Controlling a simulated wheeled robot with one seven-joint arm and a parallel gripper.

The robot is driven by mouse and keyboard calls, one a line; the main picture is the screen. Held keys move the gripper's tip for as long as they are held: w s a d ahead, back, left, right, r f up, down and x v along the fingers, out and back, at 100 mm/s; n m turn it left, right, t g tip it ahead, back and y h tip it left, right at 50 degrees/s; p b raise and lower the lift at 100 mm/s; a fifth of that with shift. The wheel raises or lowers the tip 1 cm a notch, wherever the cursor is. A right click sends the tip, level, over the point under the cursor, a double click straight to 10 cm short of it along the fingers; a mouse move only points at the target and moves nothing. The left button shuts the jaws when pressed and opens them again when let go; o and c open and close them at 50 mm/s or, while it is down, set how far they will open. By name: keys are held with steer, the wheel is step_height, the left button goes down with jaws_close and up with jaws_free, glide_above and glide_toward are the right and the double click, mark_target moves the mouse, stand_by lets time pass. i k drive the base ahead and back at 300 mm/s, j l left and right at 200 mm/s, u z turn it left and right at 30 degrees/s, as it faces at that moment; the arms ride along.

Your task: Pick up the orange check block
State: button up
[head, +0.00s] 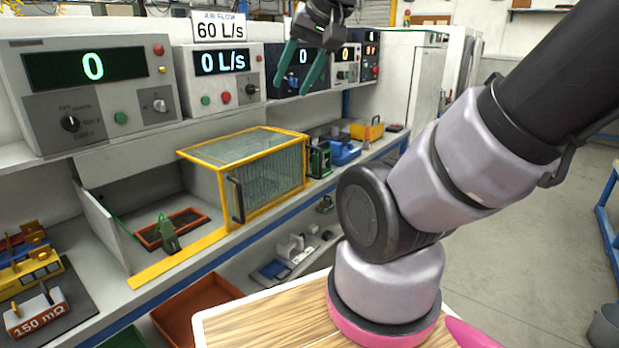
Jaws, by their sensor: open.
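The orange check block (36,312) sits at the lower left on a dark mat on the bench.
A yellow-framed cage (245,165) with a dark handle stands mid-bench. Instrument boxes (95,85) line the shelf above. A red-brown bin (196,308) lies below the bench edge.

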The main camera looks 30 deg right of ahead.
mark_target(22, 320)
steer(key=z, duration=0.25)
steer(key=u, duration=0.4)
steer(key=j+u, duration=0.1)
steer(key=u, duration=0.3)
steer(key=i+u, duration=0.1)
steer(key=u, duration=0.7)
steer(key=z, duration=0.95)
steer(key=i+u, duration=0.1)
steer(key=u, duration=0.4)
steer(key=l+u, duration=0.15)
steer(key=u, duration=0.3)
steer(key=l+u, duration=0.1)
steer(key=u, duration=0.4)
steer(key=i+l+u, duration=0.1)
steer(key=u, duration=0.35)
